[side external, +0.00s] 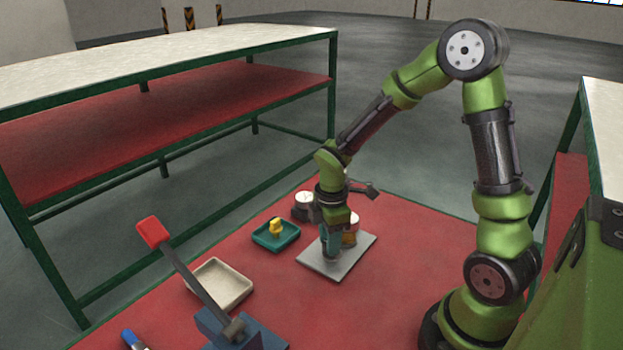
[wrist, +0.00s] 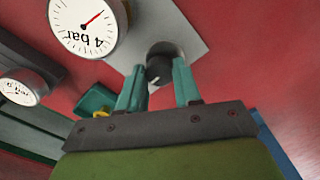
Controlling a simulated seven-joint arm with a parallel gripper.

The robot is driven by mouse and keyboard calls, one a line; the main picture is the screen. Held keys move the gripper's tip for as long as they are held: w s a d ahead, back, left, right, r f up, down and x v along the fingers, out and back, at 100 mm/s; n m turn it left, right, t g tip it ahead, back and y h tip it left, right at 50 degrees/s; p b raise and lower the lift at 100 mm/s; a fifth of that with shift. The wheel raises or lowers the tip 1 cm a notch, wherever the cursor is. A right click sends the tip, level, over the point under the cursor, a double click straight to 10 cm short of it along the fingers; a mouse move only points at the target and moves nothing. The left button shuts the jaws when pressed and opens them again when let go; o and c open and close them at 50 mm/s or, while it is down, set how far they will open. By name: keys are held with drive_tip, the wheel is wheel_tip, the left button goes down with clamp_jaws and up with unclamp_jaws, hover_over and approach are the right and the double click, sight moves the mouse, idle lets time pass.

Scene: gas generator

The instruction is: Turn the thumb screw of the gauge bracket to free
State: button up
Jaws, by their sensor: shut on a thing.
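The thumb screw (wrist: 159,68) is a dark round knob with a small white mark, on the grey plate (wrist: 196,30) in the wrist view. My gripper (wrist: 158,77) has its two teal fingers on either side of the knob, shut on it. In the side view my gripper (side external: 331,243) points down over the grey plate (side external: 318,266) and hides the screw. A white-faced gauge (wrist: 82,24) reading "4 bar" with a red needle is beside the screw. Part of an orange and white body (side external: 351,231) shows behind my gripper in the side view.
A second gauge (side external: 304,199) stands behind the plate. A teal tray (side external: 262,240) holds a yellow piece (side external: 276,226). A cream tray (side external: 246,285) and a red-handled lever (side external: 152,232) on a blue base (side external: 262,339) are nearer the camera. Red surface is clear right of the plate.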

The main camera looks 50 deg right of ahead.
drive_tip(key=o, duration=1)
drive_tip(key=shift+o, duration=0.2)
drive_tip(key=shift+r, duration=0.1)
wheel_tip(320, 180, up, 17)
drive_tip(key=s+a+r+m+t+y, duration=0.2)
drive_tip(key=s+a+m+t, duration=0.5)
drive_tip(key=m, duration=0.8)
drive_tip(key=shift+s+a+r, duration=0.25)
drive_tip(key=shift+s+r, duration=0.2)
drive_tip(key=shift+s, duration=0.75)
